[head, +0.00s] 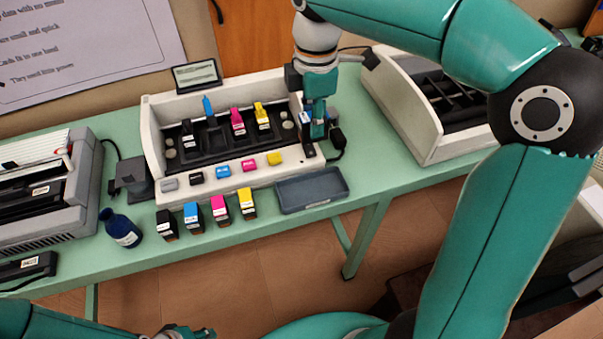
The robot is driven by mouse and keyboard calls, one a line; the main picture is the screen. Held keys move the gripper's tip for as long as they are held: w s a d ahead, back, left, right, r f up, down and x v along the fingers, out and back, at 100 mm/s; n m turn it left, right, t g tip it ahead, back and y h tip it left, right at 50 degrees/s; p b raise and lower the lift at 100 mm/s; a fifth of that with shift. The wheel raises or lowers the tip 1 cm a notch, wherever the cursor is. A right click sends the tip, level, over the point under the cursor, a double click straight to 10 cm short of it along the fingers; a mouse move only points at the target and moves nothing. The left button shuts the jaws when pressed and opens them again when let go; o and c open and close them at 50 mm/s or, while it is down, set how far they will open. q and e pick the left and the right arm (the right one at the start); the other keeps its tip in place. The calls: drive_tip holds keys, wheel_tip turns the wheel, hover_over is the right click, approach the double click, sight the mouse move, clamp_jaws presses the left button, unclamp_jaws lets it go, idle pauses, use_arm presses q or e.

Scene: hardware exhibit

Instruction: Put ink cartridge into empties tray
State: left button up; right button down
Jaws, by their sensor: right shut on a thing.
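My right gripper (316,128) points down at the right end of the open printer (152,140), above and behind the tray. It is shut on a small blue ink cartridge (305,119) with a pale label, mostly hidden by the fingers. The shallow grey-blue tray (345,186), which looks empty, lies at the table's front edge, right of the printer's front. In the printer bay stand a black cartridge (187,130), a magenta one (238,122) and a yellow one (261,115); a blue piece (208,106) sticks up between black and magenta. My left gripper (190,332) shows only partly at the bottom edge.
Black, cyan (192,215), magenta and yellow cartridges stand in a row before the printer. A dark blue bottle (121,229) stands to their left. A grey machine (70,190) is far left; a cream machine (420,125) is right.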

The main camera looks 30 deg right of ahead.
drive_tip(key=shift+d+f, duration=0.1)
drive_tip(key=shift+f, duration=0.15)
wheel_tip(320, 180, down, 19)
drive_tip(key=shift+f+b, duration=0.1)
drive_tip(key=shift+b, duration=0.5)
drive_tip(key=shift+f, duration=0.1)
drive_tip(key=c, duration=0.9)
unclamp_jaws()
drive_tip(key=shift+o, duration=0.2)
wheel_tip(320, 180, up, 12)
drive_tip(key=shift+r+p, duration=0.2)
drive_tip(key=shift+p, duration=0.1)
